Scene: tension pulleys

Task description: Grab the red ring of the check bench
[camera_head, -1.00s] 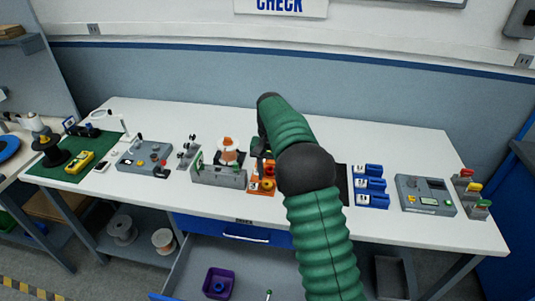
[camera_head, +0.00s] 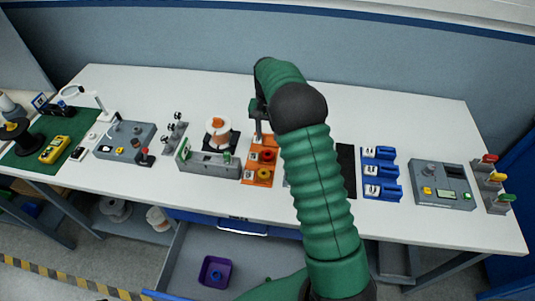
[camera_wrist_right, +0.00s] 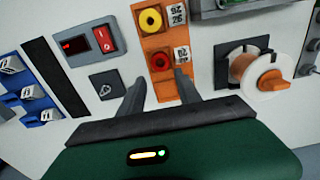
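The red ring (camera_head: 268,156) sits on an orange holder (camera_head: 249,179) on the white bench, with a yellow ring (camera_head: 263,174) in front of it. In the right wrist view the red ring (camera_wrist_right: 161,62) lies just beyond the fingertips, roughly centred between them. My right gripper (camera_wrist_right: 160,82) is open and empty, with its two dark fingers apart over the back part of the holder. In the head view my right gripper (camera_head: 258,125) is behind the red ring, partly hidden by my green arm. My left gripper is not in view.
A grey fixture with a spool (camera_head: 217,133) stands left of the holder. Blue labelled blocks (camera_head: 382,174) and a grey control box (camera_head: 442,185) stand to the right. An open drawer with a purple bin (camera_head: 215,271) is below the front edge. The back of the bench is clear.

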